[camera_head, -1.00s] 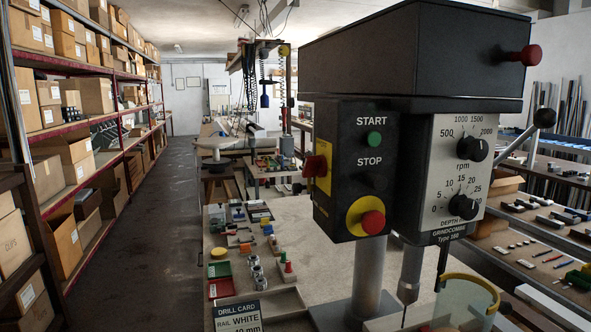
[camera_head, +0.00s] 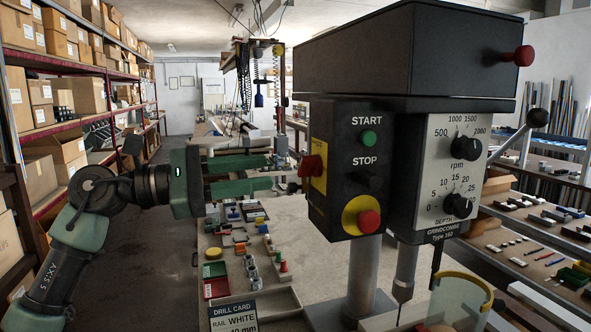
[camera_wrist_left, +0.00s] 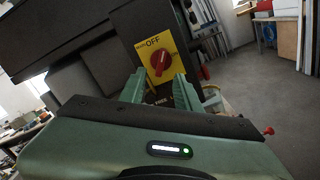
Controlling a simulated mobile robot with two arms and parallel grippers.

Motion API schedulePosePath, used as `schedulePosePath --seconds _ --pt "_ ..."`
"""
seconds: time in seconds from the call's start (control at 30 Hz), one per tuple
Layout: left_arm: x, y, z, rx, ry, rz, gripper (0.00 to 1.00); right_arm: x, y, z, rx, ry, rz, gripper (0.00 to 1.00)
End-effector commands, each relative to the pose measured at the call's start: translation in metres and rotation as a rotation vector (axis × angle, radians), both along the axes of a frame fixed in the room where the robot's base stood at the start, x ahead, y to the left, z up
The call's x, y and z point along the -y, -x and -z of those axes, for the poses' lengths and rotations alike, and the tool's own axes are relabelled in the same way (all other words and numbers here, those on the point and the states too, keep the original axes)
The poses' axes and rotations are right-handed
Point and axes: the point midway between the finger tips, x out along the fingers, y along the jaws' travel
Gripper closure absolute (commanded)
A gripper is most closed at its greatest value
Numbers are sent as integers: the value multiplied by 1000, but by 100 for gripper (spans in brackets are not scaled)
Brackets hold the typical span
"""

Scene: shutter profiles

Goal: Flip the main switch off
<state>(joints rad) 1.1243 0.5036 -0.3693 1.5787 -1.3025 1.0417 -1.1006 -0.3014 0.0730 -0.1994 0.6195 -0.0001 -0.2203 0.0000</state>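The main switch is a red rotary knob (camera_head: 313,168) on a yellow plate (camera_head: 320,182) on the left side of the drill press's black control box. The left wrist view shows the knob (camera_wrist_left: 162,65) from the front, with "OFF" printed above it on the plate (camera_wrist_left: 151,51). Its exact angle is hard to tell. My left gripper (camera_head: 275,172) has its two green fingers apart and empty. They point right toward the knob, with a gap before it. In the left wrist view, the fingertips (camera_wrist_left: 160,80) show below the knob. My right gripper is not in view.
The workbench (camera_head: 300,250) below carries small parts and a drill card (camera_head: 234,318). Shelves of boxes (camera_head: 88,90) line the left.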

Motion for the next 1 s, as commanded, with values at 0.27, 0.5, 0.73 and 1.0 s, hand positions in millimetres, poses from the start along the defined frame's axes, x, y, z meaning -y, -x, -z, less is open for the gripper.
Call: schedulePosePath --seconds 0.27,0.5,0.73,1.0 --pt "20 -7 -4 25 -54 -2 67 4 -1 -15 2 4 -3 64" --pt "56 -19 -3 23 -51 -1 67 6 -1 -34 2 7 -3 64" --pt "71 -24 -1 23 -51 -4 67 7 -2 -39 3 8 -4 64" --pt "72 -25 0 24 -51 -5 76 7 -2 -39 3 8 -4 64"
